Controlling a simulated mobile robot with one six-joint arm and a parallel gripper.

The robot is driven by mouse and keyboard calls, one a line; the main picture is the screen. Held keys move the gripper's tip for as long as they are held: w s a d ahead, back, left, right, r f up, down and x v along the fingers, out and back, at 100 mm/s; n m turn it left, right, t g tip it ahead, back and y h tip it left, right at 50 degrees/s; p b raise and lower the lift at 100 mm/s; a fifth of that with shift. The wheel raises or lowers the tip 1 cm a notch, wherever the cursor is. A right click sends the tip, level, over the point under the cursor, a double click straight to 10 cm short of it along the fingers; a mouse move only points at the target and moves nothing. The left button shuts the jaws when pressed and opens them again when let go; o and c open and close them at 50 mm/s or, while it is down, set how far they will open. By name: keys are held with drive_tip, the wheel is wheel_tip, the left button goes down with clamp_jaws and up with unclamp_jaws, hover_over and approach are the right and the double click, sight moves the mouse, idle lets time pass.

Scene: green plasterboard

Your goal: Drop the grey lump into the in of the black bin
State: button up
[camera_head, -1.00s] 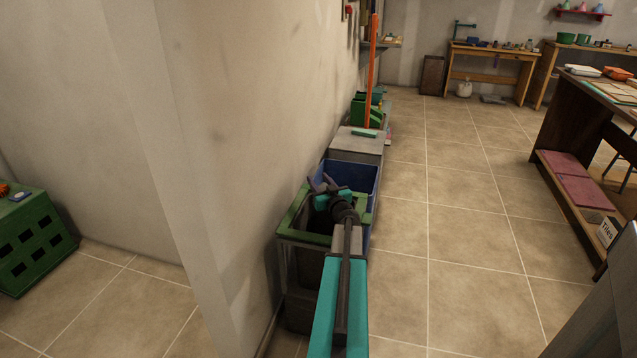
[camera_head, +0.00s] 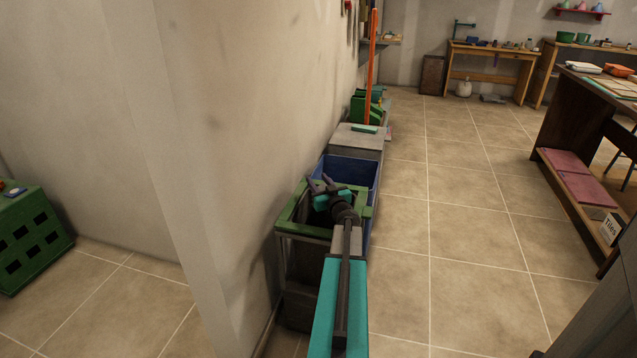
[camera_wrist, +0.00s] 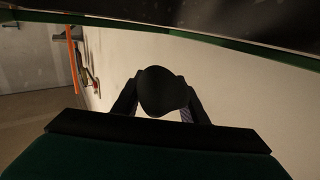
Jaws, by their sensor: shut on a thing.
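My gripper (camera_head: 322,185) is over a dark bin with a green rim (camera_head: 287,213) beside the wall in the head view. In the wrist view my gripper (camera_wrist: 160,108) is shut on the grey lump (camera_wrist: 161,90), which looks dark and rounded between the two fingers. The lump cannot be made out clearly in the head view. The inside of the green-rimmed bin is dark and partly hidden by my arm. I cannot tell for sure whether this is the black bin.
A blue bin (camera_head: 350,170) stands directly behind the green-rimmed one, then a grey box (camera_head: 357,138) with a green item on top. The wall (camera_head: 240,120) is close on the left. Tiled floor (camera_head: 460,230) is free on the right. A green crate (camera_head: 32,237) stands far left.

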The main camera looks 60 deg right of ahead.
drive_tip(key=o, duration=1.2)
drive_tip(key=r, duration=0.1)
drive_tip(key=a+r+p, duration=0.1)
drive_tip(key=s+r, duration=0.1)
drive_tip(key=shift+s+a+r+p, duration=0.1)
drive_tip(key=shift+a+r+p, duration=0.1)
drive_tip(key=shift+r+p, duration=0.15)
drive_tip(key=s+a+r+p, duration=0.1)
drive_tip(key=s+a+p, duration=0.2)
drive_tip(key=s+a, duration=0.4)
drive_tip(key=a, duration=0.2)
drive_tip(key=shift+a+r, duration=0.2)
drive_tip(key=shift+a, duration=0.15)
drive_tip(key=shift+s+a, duration=0.1)
drive_tip(key=shift+s, duration=0.05)
